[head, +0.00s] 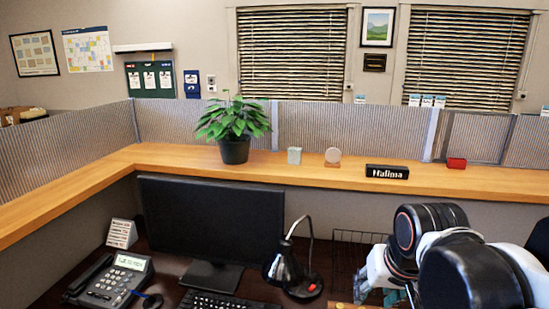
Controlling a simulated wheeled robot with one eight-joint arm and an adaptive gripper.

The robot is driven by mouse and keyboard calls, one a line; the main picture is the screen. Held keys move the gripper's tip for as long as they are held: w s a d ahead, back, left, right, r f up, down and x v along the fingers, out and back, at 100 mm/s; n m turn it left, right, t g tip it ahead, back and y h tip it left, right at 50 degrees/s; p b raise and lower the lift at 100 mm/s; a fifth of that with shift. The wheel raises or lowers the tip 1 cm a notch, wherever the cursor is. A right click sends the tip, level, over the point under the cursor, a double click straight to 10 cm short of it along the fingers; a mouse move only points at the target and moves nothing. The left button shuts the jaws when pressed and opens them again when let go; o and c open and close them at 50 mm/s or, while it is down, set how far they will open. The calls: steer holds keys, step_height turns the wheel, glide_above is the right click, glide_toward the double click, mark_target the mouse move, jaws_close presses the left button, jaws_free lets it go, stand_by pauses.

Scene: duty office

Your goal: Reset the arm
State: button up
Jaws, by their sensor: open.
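My arm reaches in from the lower right, with its black and white links bent in front of the desk. My gripper (373,284) is partly visible at the arm's left side, low in the view, beside a wire basket. It is open and I see nothing held in it. My own arm links hide part of it, and the bottom edge of the picture crops what lies below.
Below are a monitor (212,220), a phone (112,281), a desk lamp (288,268) and the wire basket (352,256).

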steer(key=s+f+n+t, duration=0.1)
steer(key=s+t, duration=0.1)
steer(key=s, duration=0.5)
steer(key=shift+s+n, duration=0.35)
steer(key=shift+n, duration=0.05)
stand_by(0.7)
